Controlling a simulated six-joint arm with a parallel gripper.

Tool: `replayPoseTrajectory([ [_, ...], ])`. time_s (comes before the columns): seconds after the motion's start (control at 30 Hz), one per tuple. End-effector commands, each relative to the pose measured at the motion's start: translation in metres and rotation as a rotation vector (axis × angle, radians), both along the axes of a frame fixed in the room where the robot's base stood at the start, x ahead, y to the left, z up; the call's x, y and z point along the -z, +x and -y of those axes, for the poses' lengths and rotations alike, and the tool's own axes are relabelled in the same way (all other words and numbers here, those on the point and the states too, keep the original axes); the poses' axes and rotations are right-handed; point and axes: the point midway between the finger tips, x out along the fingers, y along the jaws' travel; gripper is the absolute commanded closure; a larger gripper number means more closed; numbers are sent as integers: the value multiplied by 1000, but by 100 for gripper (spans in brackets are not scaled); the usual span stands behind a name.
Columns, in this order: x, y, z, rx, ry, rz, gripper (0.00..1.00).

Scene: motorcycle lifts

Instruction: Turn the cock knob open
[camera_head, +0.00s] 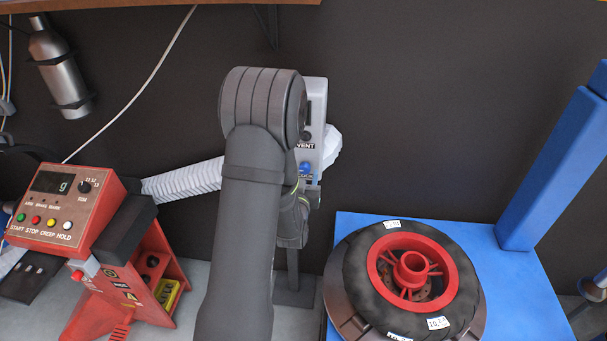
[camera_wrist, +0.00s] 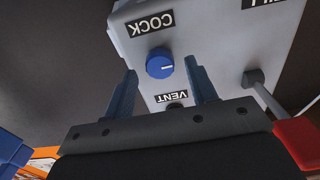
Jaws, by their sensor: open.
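The cock knob (camera_wrist: 160,63) is a round blue knob with a white pointer line on a light grey panel (camera_wrist: 205,50), in the wrist view below the upside-down COCK label. In the head view the blue knob (camera_head: 305,168) shows low on the grey panel, just right of my arm. My gripper (camera_wrist: 162,82) is open and empty. Its two fingers point toward the panel, one on each side of the knob in the picture. I cannot tell whether they touch it. In the head view my arm hides the gripper's fingers.
A VENT label and dark knob (camera_wrist: 175,106) sit near the cock knob. A grey lever (camera_wrist: 254,78) with a red part stands at right. A red control console (camera_head: 72,208) is at left. A wheel (camera_head: 410,275) lies on the blue stand at right.

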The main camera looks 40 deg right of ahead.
Motion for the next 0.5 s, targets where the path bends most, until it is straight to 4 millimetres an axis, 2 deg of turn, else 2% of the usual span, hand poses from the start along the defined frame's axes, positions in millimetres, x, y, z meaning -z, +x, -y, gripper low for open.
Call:
replayPoseTrajectory([
  [0.13,0,7,7,0,1,-1,48],
  [0.43,0,9,9,0,0,0,48],
  [0.5,0,9,8,0,0,0,62],
])
